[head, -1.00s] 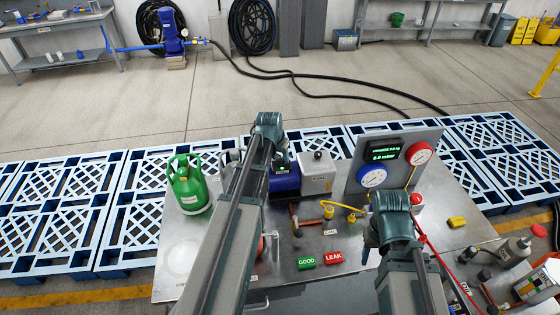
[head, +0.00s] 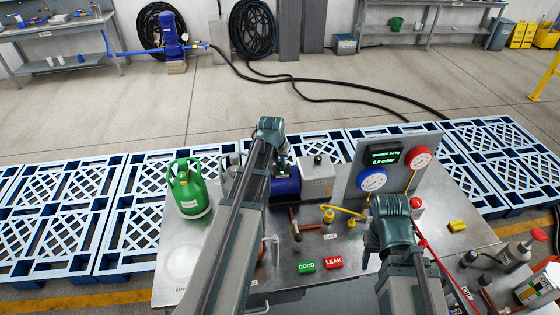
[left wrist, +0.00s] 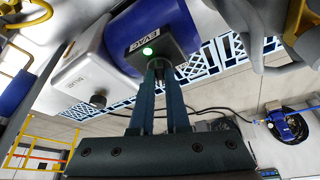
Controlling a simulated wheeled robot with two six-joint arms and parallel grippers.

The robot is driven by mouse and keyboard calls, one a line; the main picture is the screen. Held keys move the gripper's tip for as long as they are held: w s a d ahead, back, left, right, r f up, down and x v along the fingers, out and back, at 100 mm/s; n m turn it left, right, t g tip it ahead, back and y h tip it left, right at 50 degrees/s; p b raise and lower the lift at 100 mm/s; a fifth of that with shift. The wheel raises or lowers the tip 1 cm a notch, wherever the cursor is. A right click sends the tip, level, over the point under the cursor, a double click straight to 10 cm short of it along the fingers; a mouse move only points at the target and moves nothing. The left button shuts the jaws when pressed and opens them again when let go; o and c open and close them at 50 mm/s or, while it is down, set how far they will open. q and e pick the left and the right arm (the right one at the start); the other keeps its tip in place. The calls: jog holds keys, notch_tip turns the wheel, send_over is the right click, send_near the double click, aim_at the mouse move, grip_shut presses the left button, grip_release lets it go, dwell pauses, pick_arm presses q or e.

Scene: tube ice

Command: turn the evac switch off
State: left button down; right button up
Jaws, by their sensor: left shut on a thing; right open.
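The evac pump is a blue cylinder with an EVAC label (left wrist: 143,46), and it also shows in the head view (head: 286,181). A dark switch box with a lit green lamp (left wrist: 148,51) is on its end. My left gripper (left wrist: 160,66) is shut at the switch box, its fingertips on a small part just below the lamp. I take this to be the evac switch, mostly hidden between the fingers. In the head view the left gripper (head: 283,158) is at the blue pump. My right gripper (head: 366,259) is open, mostly hidden by its arm, and apart from the pump.
A white box (head: 317,186) stands right of the pump, and a green gas bottle (head: 188,190) to the left. A gauge panel (head: 411,150) stands at the back right.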

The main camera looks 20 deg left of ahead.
pick_arm(q)
jog(key=n, duration=0.2)
jog(key=n+y, duration=0.1)
jog(key=n, duration=0.1)
jog(key=n+g+y, duration=0.1)
jog(key=shift+w+d+n, duration=0.1)
jog(key=shift+d+n, duration=0.15)
jog(key=shift+n, duration=0.15)
jog(key=n, duration=0.2)
jog(key=n+g+y, duration=0.1)
jog(key=n, duration=0.2)
jog(key=shift+w+d+g, duration=0.1)
jog(key=shift+g, duration=0.2)
jog(key=shift+n, duration=0.4)
jog(key=c, duration=0.9)
grip_release()
jog(key=shift+r+y, duration=0.1)
jog(key=shift+y, duration=0.2)
jog(key=p+v, duration=1.2)
jog(key=v, duration=0.1)
jog(key=shift+r+p, duration=0.3)
jog(key=shift+p, duration=0.1)
